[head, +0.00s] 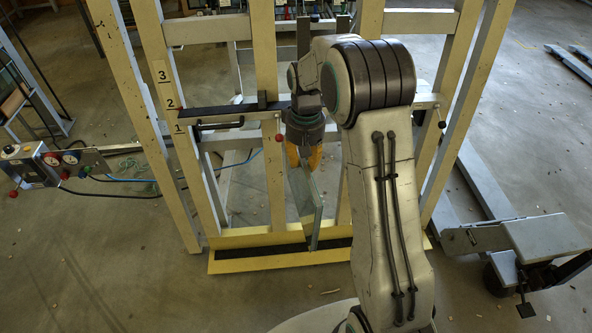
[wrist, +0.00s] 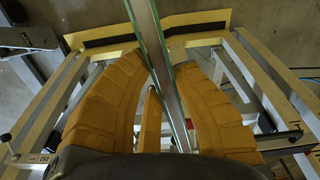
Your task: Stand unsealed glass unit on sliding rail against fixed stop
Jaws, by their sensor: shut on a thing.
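My gripper (head: 303,157) has orange fingers and is shut on the upper part of the glass unit (head: 308,207). The unit is a narrow, pale, two-pane piece that hangs down, tilted slightly, in front of the frame. Its lower end overlaps the black strip on the yellow bottom ledge (head: 232,264); I cannot tell whether it touches. In the wrist view the glass unit (wrist: 162,55) runs edge-on between the fingers (wrist: 160,95). A dark rail (head: 220,109) crosses the frame beside label 2, with a small upright dark block (head: 262,99) on it, possibly the stop.
The cream frame's uprights (head: 268,150) stand behind and beside the glass. A control box (head: 45,165) with gauges is at the left. A grey wheeled stand (head: 545,240) is at the right. Floor in front of the ledge is mostly clear, with small debris.

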